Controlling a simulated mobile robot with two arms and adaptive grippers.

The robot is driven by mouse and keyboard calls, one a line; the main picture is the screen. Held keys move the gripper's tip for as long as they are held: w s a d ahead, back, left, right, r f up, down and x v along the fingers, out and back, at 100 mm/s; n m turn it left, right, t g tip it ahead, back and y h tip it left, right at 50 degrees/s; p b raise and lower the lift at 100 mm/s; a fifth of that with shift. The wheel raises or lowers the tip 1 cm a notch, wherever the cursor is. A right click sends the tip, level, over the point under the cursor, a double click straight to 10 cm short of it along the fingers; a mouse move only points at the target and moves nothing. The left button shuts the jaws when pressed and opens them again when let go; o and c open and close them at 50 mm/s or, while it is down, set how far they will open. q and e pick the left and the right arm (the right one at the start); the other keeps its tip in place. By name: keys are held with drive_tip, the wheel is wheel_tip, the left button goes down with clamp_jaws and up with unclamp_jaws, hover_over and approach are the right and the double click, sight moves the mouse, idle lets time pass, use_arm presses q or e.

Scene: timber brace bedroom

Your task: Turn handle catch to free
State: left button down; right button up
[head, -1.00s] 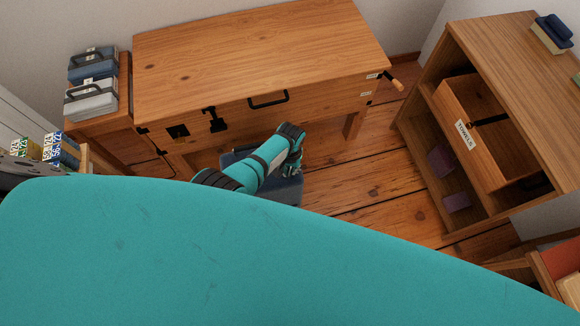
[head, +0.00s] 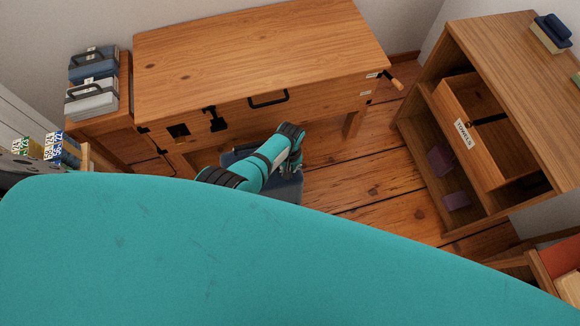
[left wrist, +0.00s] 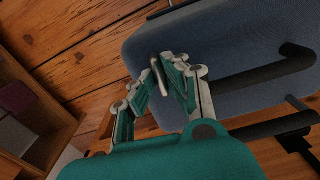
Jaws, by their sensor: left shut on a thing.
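A blue-grey case (head: 233,158) is on the floor in front of the wooden chest; its blue side fills much of the left wrist view (left wrist: 220,40), with a dark bar handle (left wrist: 270,76). My left gripper (head: 295,166) is at the case's right end. My right gripper is not in view.
An open shelf unit (head: 495,40) with a drawer labelled towels (head: 490,130) stands right. Floor (head: 370,165) between is clear.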

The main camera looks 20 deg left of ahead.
use_arm(q)
drive_tip(key=c, duration=1.4)
unclamp_jaws()
wheel_tip(320, 180, up, 12)
